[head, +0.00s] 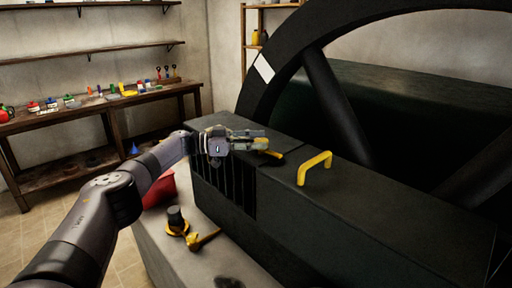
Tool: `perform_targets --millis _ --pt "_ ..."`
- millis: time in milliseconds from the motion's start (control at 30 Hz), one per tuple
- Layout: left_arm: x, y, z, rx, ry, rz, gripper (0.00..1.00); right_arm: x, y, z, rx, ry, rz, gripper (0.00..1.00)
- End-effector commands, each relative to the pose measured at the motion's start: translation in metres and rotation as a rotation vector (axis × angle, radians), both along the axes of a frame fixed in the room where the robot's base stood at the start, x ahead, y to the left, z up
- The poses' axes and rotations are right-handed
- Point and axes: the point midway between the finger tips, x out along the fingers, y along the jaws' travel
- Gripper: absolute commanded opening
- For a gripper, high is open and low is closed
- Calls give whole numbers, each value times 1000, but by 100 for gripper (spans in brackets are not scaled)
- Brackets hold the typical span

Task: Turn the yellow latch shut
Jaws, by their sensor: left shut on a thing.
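The yellow latch (272,154) is on the top of the dark machine housing (350,205). Only its end shows, by a dark round base; the rest is hidden by my left gripper (262,141). My left arm comes in from the left, and the gripper is shut on the latch. A yellow bridge-shaped handle (315,167) stands on the housing lid to the right of the gripper, apart from it. My right gripper is not in view.
A big dark spoked wheel (335,95) rises behind the housing. On the grey ledge (190,265) in front are a black-and-yellow fitting (176,220) and a yellow lever (203,239). A wooden workbench (100,110) with small items stands at the back left.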

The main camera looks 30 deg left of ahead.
Motion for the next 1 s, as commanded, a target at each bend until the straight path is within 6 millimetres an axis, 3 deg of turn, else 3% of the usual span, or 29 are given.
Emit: perform_targets --millis 400,433,700,1000 --pt "1 1 7 -9 -10 2 7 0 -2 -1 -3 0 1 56" --pt "1 1 7 -9 -10 2 36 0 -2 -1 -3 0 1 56" --pt "1 0 4 -5 -5 0 54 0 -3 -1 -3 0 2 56" --pt "0 1 2 -3 -3 -1 55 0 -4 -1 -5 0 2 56"
